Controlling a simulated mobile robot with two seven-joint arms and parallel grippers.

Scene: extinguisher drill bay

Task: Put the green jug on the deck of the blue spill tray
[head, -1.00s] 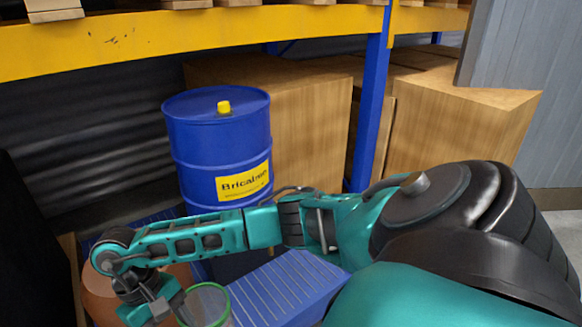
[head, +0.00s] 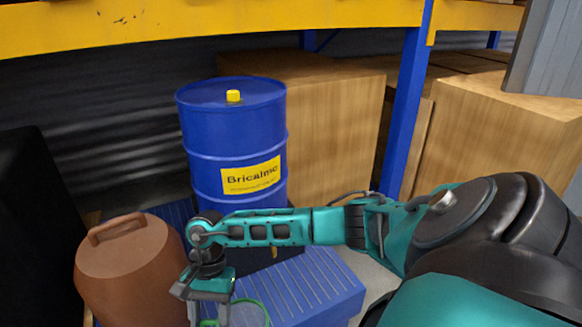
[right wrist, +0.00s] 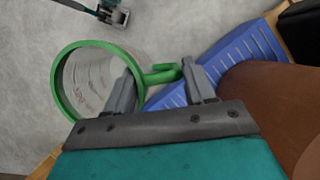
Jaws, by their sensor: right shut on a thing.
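The green jug, clear-walled with a green rim and handle, shows partly at the bottom of the head view (head: 262,306) and in the right wrist view (right wrist: 88,82). My right gripper (head: 215,312) is shut on its handle, between the two fingers in the right wrist view (right wrist: 160,75). The blue spill tray (head: 310,285) has a ribbed deck; the jug overlaps its front left part in the head view. I cannot tell the jug's height over it. A small teal and grey part at the top of the right wrist view looks like my left gripper (right wrist: 115,16); its jaws are unclear.
A large brown container (head: 128,262) stands left of my right gripper, close by. A blue drum (head: 232,145) with a yellow label stands behind my arm. Wooden crates (head: 500,140) and a rack with a blue post (head: 408,110) are behind. Grey floor shows beyond the jug.

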